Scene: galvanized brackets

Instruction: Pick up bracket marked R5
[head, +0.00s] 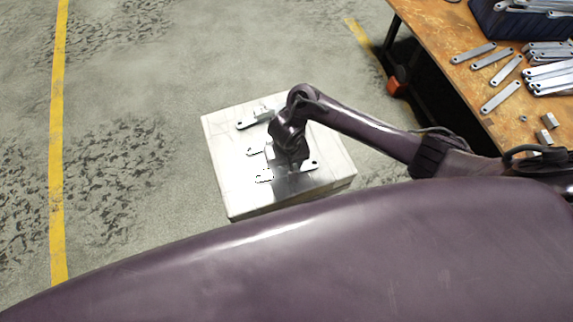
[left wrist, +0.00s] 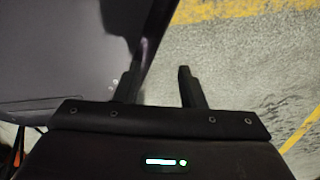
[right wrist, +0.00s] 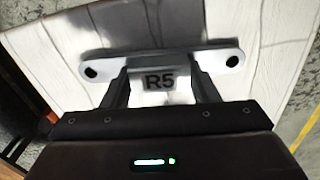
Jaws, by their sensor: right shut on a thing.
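The bracket marked R5 (right wrist: 160,82) is a grey metal strip with a rounded, holed end on each side and a raised middle tab bearing the black label. My right gripper (right wrist: 160,72) is shut on this tab, one finger at each side of the label. In the head view my right gripper (head: 289,164) is low over the pale block, and its wrist hides much of the bracket. I cannot tell whether the bracket touches the top. My left gripper (left wrist: 158,76) is open and empty in the left wrist view.
The pale block (head: 225,160) stands on the concrete floor. Another bracket (head: 247,123) lies at its back, and a partly hidden one (head: 255,152) lies at its middle. A wooden bench (head: 450,25) with metal strips and a dark blue bin (head: 500,25) stands at upper right.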

